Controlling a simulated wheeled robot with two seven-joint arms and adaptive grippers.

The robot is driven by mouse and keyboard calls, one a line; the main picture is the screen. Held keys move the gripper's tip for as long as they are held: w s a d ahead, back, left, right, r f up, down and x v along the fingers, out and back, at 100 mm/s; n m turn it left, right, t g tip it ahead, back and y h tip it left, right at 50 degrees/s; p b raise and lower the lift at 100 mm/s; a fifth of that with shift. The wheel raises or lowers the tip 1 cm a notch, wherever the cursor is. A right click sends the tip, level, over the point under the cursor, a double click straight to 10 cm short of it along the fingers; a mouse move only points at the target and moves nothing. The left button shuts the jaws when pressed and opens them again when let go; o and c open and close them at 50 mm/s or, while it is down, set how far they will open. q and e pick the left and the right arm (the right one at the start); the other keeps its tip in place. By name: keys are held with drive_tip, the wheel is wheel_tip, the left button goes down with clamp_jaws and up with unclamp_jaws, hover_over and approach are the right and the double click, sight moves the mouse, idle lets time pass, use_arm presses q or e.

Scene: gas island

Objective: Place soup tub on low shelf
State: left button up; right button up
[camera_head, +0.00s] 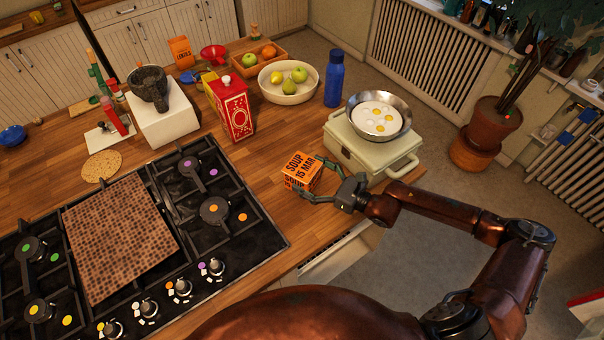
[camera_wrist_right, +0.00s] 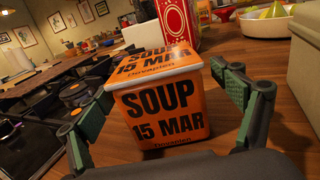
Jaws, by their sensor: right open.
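The soup tub (camera_head: 299,170) is an orange box-shaped tub with black lettering, "SOUP 15 MAR". It stands on the wooden counter, right of the gas hob. My right gripper (camera_head: 316,179) is open around it, with a finger on either side. In the right wrist view the tub (camera_wrist_right: 160,112) sits between the green-padded fingers of the right gripper (camera_wrist_right: 158,110), with a gap showing at the right finger. Whether the left finger touches it I cannot tell. My left gripper is not in view. I cannot make out the low shelf for certain.
A cream case (camera_head: 362,150) with a pan of eggs (camera_head: 379,117) on it stands right of the tub. A red carton (camera_head: 232,108), a fruit bowl (camera_head: 289,84) and a blue bottle (camera_head: 334,79) stand behind. The hob (camera_head: 237,238) lies left. The counter's front edge is close.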

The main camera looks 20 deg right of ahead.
drive_tip(key=shift+x, duration=1.05)
drive_tip(key=c, duration=0.8)
drive_tip(key=shift+r, duration=0.15)
drive_tip(key=c, duration=1.2)
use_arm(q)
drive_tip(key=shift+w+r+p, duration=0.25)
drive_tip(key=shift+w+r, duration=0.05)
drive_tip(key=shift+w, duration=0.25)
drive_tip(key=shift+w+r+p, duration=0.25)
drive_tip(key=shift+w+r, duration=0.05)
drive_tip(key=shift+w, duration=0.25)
use_arm(e)
wheel_tip(320, 180, up, 28)
drive_tip(key=shift+f, duration=0.1)
